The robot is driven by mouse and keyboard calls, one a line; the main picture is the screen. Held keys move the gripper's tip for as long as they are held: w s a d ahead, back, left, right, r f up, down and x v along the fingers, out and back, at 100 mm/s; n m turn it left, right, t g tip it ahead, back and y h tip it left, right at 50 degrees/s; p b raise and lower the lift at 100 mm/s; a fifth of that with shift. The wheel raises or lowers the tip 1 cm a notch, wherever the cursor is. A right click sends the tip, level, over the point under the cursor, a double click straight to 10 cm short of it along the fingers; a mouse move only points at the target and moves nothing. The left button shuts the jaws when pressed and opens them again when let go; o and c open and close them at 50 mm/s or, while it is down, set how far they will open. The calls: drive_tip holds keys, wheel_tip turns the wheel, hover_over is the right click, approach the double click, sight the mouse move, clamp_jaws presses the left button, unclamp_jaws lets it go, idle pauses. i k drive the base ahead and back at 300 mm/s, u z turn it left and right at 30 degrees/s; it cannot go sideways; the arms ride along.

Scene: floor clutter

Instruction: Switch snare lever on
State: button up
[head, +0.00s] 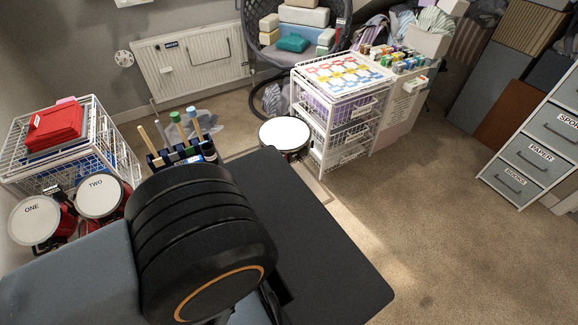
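A small drum with a white head (285,134) stands on the floor left of the white wire basket unit. Its lower side is partly hidden behind my dark body. Two more drums with red shells stand at the left: one labelled ONE (34,220) and one labelled TWO (99,197). I cannot tell which of them is a snare, and I see no lever clearly on any. My arm's large black joint fills the lower middle. My gripper is not in view.
A wire basket with a red case (54,125) stands behind the left drums. A rack of tubes and sticks (182,151) is near my arm. The white wire basket unit (343,78) and labelled drawers (541,155) flank open carpet (450,220) at right.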

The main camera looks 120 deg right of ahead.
sight(301, 160)
drive_tip(key=i, duration=0.5)
drive_tip(key=z, duration=4.8)
drive_tip(key=i, duration=0.5)
drive_tip(key=k, duration=0.5)
drive_tip(key=z, duration=1.35)
drive_tip(key=i, duration=1.1)
